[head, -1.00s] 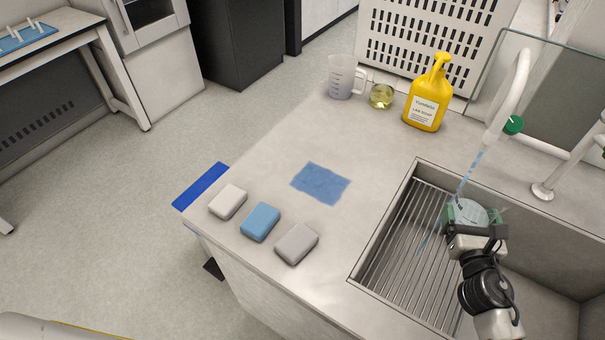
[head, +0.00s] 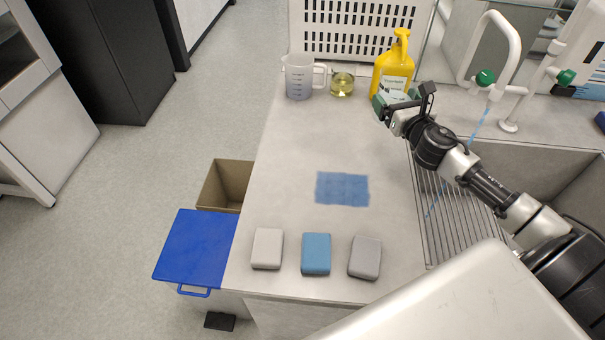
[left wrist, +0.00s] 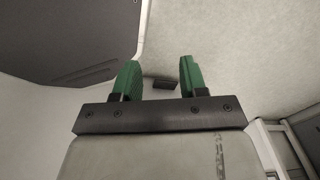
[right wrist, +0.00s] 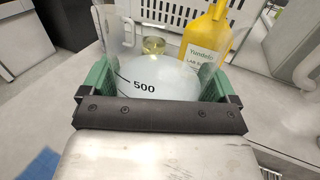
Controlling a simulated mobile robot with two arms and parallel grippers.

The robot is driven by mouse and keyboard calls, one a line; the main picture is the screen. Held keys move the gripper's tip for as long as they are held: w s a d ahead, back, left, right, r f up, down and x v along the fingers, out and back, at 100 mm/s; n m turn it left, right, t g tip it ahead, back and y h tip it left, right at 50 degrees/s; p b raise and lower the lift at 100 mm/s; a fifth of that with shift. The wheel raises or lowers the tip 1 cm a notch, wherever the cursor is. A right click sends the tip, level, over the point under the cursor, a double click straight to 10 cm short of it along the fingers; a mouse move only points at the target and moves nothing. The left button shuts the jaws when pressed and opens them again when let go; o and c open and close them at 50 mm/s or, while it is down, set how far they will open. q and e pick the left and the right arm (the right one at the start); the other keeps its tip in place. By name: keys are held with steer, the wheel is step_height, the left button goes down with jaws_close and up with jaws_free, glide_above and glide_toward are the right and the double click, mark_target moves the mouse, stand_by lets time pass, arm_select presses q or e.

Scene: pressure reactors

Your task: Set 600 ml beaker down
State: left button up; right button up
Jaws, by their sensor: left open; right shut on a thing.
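The 600 ml beaker is clear, with a black 500 mark, and shows between the fingers in the right wrist view (right wrist: 158,84). My right gripper (head: 396,103) is shut on it over the far counter, in front of the yellow soap bottle (head: 392,72). In the head view the gripper hides most of the beaker; I cannot tell whether its base touches the counter. My left gripper (left wrist: 159,78) is open and empty in the left wrist view, with floor beyond its fingers.
A plastic measuring jug (head: 299,76) and a small flask of yellow liquid (head: 342,84) stand at the back. A blue cloth (head: 342,189) and three sponges (head: 316,254) lie nearer. The sink (head: 437,215) and faucet (head: 490,50) are right.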

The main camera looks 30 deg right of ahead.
mark_target(373, 115)
steer(key=w+a+f, duration=0.2)
steer(key=w+a, duration=0.1)
steer(key=shift+a+f, duration=0.25)
steer(key=shift+f, duration=0.1)
steer(key=w+a+f, duration=0.1)
steer(key=f, duration=0.1)
steer(key=w+a+f+b, duration=0.1)
steer(key=a+f, duration=0.1)
steer(key=f, duration=0.1)
steer(key=w+a+f, duration=0.1)
steer(key=a+f, duration=0.1)
steer(key=f, duration=0.1)
steer(key=shift+w+a+b, duration=0.2)
steer(key=shift+w+b, duration=0.1)
steer(key=shift+w, duration=0.1)
arm_select(q)
steer(key=shift+s+d+f, duration=0.25)
steer(key=shift+d+f, duration=0.45)
steer(key=shift+d, duration=0.1)
arm_select(e)
steer(key=shift+f, duration=0.2)
steer(key=o, duration=0.7)
steer(key=shift+s, duration=0.1)
arm_select(q)
steer(key=shift+d+f, duration=0.15)
steer(key=shift+d, duration=0.1)
arm_select(e)
steer(key=shift+o, duration=0.2)
